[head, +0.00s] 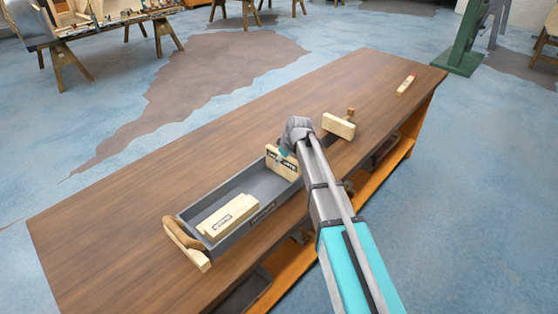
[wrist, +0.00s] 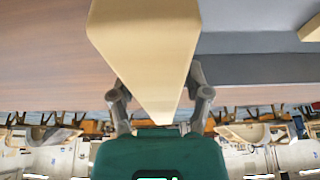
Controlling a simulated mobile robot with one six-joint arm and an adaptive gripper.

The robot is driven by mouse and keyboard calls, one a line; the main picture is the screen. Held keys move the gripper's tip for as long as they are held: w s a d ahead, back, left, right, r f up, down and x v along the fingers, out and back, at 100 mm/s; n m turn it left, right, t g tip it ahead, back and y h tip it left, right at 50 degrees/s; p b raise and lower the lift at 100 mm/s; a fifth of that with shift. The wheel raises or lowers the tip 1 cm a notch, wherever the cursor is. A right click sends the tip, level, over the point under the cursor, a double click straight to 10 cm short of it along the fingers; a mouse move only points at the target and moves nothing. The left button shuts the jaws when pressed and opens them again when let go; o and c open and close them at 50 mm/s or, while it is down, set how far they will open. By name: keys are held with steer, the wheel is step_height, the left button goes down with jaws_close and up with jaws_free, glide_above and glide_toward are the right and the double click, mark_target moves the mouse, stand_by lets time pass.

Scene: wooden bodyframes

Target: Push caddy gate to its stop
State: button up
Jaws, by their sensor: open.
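A long grey caddy (head: 238,187) lies on the brown workbench. A pale wooden board with dark lettering, which looks like the caddy gate (head: 287,168), stands upright across the caddy's far end. My gripper (head: 283,152) is at this board's top edge. In the wrist view a large pale wooden face, apparently the same gate (wrist: 145,45), fills the space between the two fingers of my gripper (wrist: 160,95). The jaws are open around it; contact is unclear. The grey caddy (wrist: 255,68) shows to the right there. My arm hides part of the caddy's right side.
A pale labelled block (head: 230,214) lies inside the caddy's near end. A wooden handle piece (head: 186,246) sits at that end. Another wooden board with a knob (head: 339,126) stands farther along the workbench (head: 150,200). A small block (head: 405,85) lies near the far end. The left of the top is clear.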

jaws_close()
steer(key=shift+s+d, duration=0.1)
steer(key=shift+s, duration=0.1)
